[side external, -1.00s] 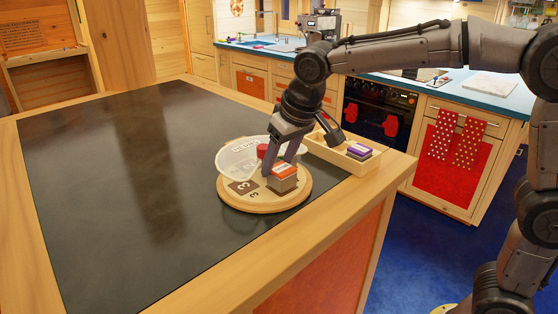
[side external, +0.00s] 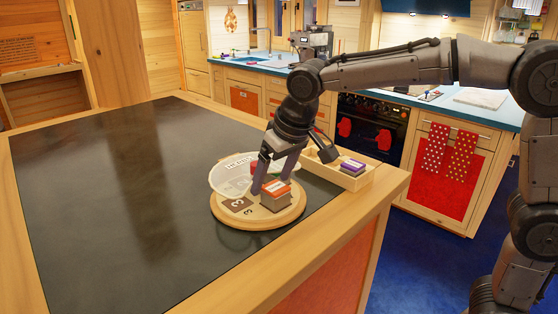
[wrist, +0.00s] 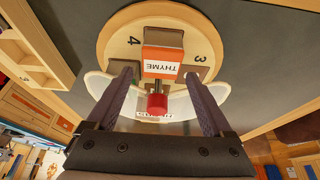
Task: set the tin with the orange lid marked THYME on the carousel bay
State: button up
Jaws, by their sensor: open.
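The orange-lidded tin marked THYME (side external: 276,196) stands on the round wooden carousel (side external: 229,219); its label shows in the wrist view (wrist: 162,62). There it sits between the numbers 4 and 3, with dark brown squares partly visible on either side. I cannot tell whether it lies squarely on one bay. My gripper (side external: 272,190) is open and low over the carousel, beside the tin. In the wrist view its fingers (wrist: 163,92) are spread either side of the red knob (wrist: 157,103), with the tin just beyond their tips. I see no finger clearly touching the tin.
A translucent curved panel with letters (side external: 228,178) stands at the carousel's back left, close to my fingers. A wooden tray (side external: 364,181) holding a purple-lidded tin (side external: 352,165) stands to the right, near the counter edge. The dark worktop (side external: 110,200) on the left is clear.

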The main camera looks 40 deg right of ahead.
aim_at(287, 211)
jog(key=v, duration=1.1)
jog(key=shift+s+r, duration=0.2)
jog(key=shift+r, duration=0.15)
jog(key=s+d+f, duration=0.4)
jog(key=s+f, duration=0.3)
jog(key=s, duration=0.4)
jog(key=s+d+f+t, duration=0.1)
jog(key=s+d+f, duration=0.3)
jog(key=s+f, duration=0.4)
jog(key=s, duration=0.3)
jog(key=shift+d, duration=0.4)
